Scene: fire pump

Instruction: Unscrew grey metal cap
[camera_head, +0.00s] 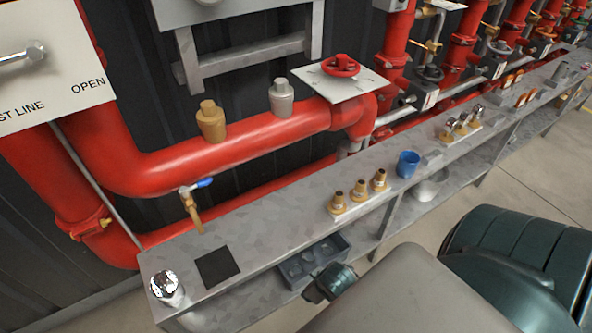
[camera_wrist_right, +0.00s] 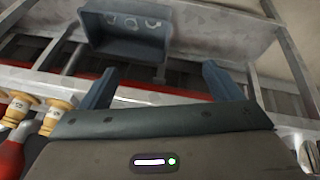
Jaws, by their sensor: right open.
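The grey metal cap (camera_head: 281,98) stands upright on top of the horizontal red pipe (camera_head: 240,140) in the head view. A brass cap (camera_head: 211,121) stands on the same pipe to its left. My right gripper (camera_head: 330,283) is low in front of the shelf, well away from the grey cap, and my own arm partly hides it. In the right wrist view its two fingers (camera_wrist_right: 158,72) are apart with nothing between them. The grey cap is not seen in that view. My left gripper is not in view.
A metal shelf (camera_head: 270,225) carries brass fittings (camera_head: 358,192), a blue cup (camera_head: 408,163), a black square (camera_head: 217,266) and a shiny cap (camera_head: 166,286). A blue-grey bin (camera_head: 318,262) sits below; it also shows in the wrist view (camera_wrist_right: 128,45). A red handwheel (camera_head: 341,66) is right of the cap.

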